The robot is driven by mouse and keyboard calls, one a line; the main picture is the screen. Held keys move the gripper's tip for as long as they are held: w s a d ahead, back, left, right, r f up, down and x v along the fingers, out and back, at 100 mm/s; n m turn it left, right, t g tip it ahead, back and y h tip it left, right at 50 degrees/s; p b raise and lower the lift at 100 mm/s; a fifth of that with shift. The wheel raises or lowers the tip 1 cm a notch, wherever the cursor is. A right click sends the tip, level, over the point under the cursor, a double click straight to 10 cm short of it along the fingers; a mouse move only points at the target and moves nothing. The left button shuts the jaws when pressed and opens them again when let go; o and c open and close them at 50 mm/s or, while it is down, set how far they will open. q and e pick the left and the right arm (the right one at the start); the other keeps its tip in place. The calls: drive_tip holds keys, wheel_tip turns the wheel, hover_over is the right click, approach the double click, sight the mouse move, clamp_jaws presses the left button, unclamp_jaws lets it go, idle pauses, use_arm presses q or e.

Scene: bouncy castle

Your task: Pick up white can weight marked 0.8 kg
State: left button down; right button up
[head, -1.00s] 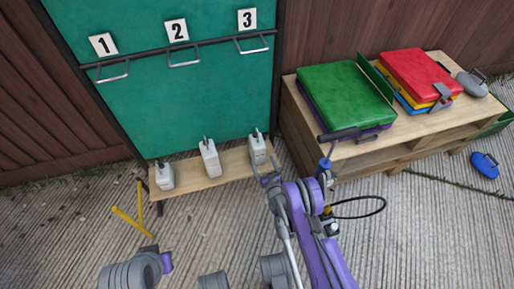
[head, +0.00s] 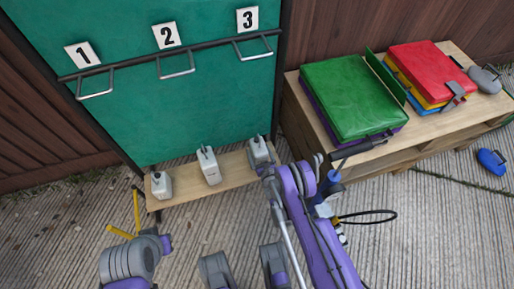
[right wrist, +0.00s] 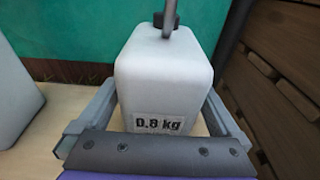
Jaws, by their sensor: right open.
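The white can weight marked 0.8 kg (right wrist: 160,85) fills the middle of the right wrist view, upright, label facing me, with a dark handle on top. In the head view it is the rightmost of three white cans (head: 257,146) on a low wooden bench. My right gripper (head: 267,172) is at its near side. In the right wrist view its open fingers (right wrist: 157,118) lie on either side of the can's lower part. I cannot tell whether they touch it.
Two other white cans, the middle one (head: 208,166) and the left one (head: 161,186), stand on the bench (head: 186,188). A green board (head: 190,100) with numbered hooks rises behind. A wooden shelf (head: 440,122) with green and red pads stands to the right.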

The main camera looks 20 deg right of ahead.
drive_tip(key=shift+s, duration=0.1)
drive_tip(key=shift+c, duration=0.3)
drive_tip(key=shift+r, duration=0.1)
clamp_jaws()
